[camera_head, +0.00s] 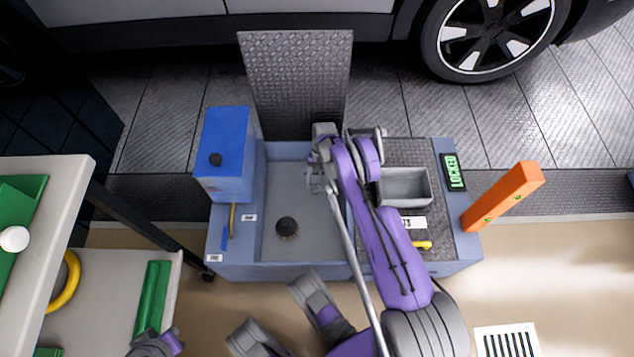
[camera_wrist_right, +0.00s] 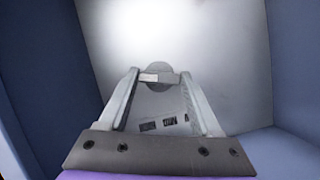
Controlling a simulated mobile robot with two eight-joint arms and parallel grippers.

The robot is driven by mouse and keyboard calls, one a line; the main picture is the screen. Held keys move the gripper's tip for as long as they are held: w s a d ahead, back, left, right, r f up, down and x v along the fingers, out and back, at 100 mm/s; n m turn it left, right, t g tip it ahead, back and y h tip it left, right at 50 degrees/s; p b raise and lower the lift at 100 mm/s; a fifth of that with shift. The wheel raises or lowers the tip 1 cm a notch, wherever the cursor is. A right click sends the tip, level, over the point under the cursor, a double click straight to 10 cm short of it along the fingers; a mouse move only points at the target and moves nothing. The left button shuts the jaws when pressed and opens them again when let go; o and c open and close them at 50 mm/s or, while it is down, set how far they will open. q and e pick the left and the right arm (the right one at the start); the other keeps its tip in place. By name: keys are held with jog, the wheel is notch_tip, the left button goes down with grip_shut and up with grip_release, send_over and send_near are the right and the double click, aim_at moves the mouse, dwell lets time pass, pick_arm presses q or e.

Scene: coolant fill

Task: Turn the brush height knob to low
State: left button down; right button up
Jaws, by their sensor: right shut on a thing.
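The knob (camera_wrist_right: 158,68) is a small grey round piece with a lighter bar across it, at the wall ahead in the right wrist view. My right gripper (camera_wrist_right: 159,78) is shut on it, a finger on each side. A plate with several dark labels (camera_wrist_right: 165,123) shows between the fingers; I cannot read them. In the head view my right gripper (camera_head: 318,180) reaches into the grey basin (camera_head: 285,187) of the blue-grey unit, and the arm hides the knob. A purple and grey part of my left arm (camera_head: 155,345) shows at the bottom left; its jaws cannot be made out.
A blue tank (camera_head: 224,140) stands at the unit's left. A round dark brush (camera_head: 287,228) is in the basin. A grey tray (camera_head: 404,186), a LOCKED display (camera_head: 453,172) and an orange post (camera_head: 502,197) are at right. A table (camera_head: 55,205) stands at left, a car behind.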

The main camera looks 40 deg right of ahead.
aim_at(316, 184)
jog(key=shift+w+n+g+h, duration=0.1)
jog(key=shift+n+g+h, duration=0.45)
jog(key=shift+n, duration=1.15)
jog(key=o, duration=1.4)
jog(key=shift+r, duration=0.15)
notch_tip(316, 184, up, 10)
jog(key=p, duration=0.2)
jog(key=shift+p, duration=0.35)
